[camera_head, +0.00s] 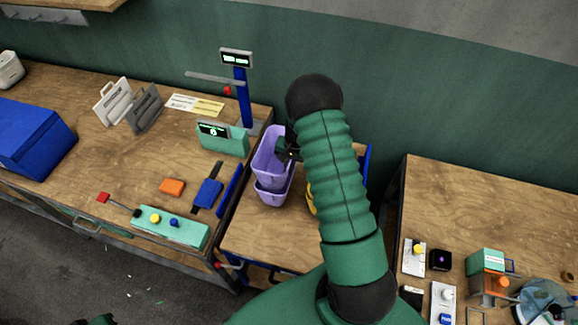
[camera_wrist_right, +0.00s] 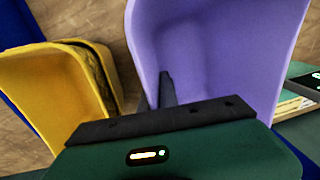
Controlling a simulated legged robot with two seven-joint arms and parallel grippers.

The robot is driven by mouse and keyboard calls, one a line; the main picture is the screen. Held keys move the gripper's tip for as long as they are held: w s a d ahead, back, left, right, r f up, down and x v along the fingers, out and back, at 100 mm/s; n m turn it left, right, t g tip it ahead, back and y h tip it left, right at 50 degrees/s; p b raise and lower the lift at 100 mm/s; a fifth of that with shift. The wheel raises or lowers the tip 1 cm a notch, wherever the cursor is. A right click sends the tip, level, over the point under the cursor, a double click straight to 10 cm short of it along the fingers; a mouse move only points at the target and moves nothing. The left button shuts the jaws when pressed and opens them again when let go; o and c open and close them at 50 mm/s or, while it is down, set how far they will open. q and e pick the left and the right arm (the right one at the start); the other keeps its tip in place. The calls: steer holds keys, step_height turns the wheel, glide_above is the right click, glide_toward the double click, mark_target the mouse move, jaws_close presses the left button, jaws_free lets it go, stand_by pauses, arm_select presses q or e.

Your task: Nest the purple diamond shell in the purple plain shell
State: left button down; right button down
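Two purple shells are on the small wooden-topped stand in the head view. The larger-looking upper shell (camera_head: 266,153) overlaps the lower shell (camera_head: 273,191); I cannot tell how deep it sits in it. No diamond pattern can be made out, so I cannot tell which is which. My right gripper (camera_head: 288,151) is at the upper shell's right wall and appears shut on it. In the right wrist view a dark finger (camera_wrist_right: 167,89) lies against the purple shell (camera_wrist_right: 215,50); the other finger is hidden. A dark piece at the bottom left edge may be my left gripper (camera_head: 97,321).
A yellow shell (camera_wrist_right: 50,85) stands beside the purple one, mostly hidden by my arm in the head view. The left bench holds a green scale box (camera_head: 222,138), a blue post (camera_head: 242,95) and a button panel (camera_head: 172,227). A second bench (camera_head: 480,205) is at the right.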

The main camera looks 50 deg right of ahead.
steer(key=shift+f, duration=0.1)
steer(key=shift+a+f+b, duration=0.1)
steer(key=shift+f+b, duration=0.8)
steer(key=shift+f, duration=0.2)
steer(key=c, duration=1.5)
jaws_free()
steer(key=shift+c, duration=0.2)
steer(key=shift+r+p, duration=3.45)
steer(key=shift+r, duration=1.6)
